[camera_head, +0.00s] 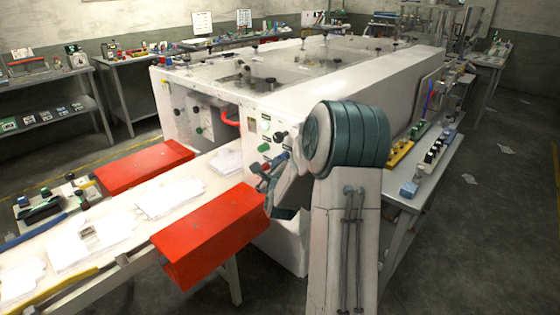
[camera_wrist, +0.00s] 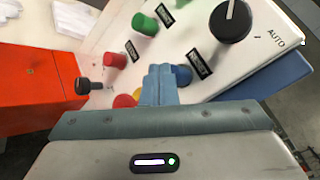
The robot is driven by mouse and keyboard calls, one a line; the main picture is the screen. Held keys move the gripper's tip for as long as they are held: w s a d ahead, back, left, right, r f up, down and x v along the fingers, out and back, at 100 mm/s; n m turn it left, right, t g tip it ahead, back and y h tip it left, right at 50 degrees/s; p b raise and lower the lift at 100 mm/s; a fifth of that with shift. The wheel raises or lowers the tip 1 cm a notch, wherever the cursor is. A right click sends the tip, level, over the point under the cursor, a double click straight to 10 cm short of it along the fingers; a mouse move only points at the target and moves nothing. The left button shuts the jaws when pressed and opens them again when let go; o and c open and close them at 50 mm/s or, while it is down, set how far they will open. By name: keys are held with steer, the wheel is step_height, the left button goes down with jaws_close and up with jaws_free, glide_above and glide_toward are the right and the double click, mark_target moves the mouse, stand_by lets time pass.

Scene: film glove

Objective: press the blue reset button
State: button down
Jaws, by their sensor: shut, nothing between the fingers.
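The blue button (camera_wrist: 184,74) sits on the white control panel (camera_wrist: 185,38) of the machine, partly hidden behind my fingers in the wrist view. My gripper (camera_wrist: 160,72) is shut and empty, its fingertips overlapping the left side of the blue button in that view. I cannot tell whether they touch it. In the head view my gripper (camera_head: 271,176) is in front of the machine's panel (camera_head: 253,140), and the blue button cannot be made out clearly there.
A green button (camera_wrist: 145,24), a red button (camera_wrist: 115,60) and a black AUTO knob (camera_wrist: 230,20) surround the blue button. A yellow button shows beside my fingers.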

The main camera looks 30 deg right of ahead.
steer(key=shift+s+a, duration=0.2)
steer(key=shift+a, duration=0.35)
steer(key=shift+s+a+b, duration=0.3)
steer(key=shift+a+b, duration=0.15)
steer(key=shift+a, duration=0.35)
steer(key=shift+s+a+b, duration=0.25)
steer(key=shift+a+b, duration=0.25)
steer(key=shift+a, duration=0.25)
steer(key=shift+s+a+b, duration=0.3)
steer(key=shift+a+b, duration=0.15)
steer(key=shift+a, duration=0.35)
steer(key=s+a+n+g+y, duration=0.55)
steer(key=s+a+n, duration=0.45)
steer(key=a+n, duration=0.45)
steer(key=s+a+n+g+y+p, duration=0.1)
steer(key=s+n+g, duration=0.6)
steer(key=s+n, duration=0.9)
steer(key=s+a, duration=0.1)
steer(key=s, duration=0.5)
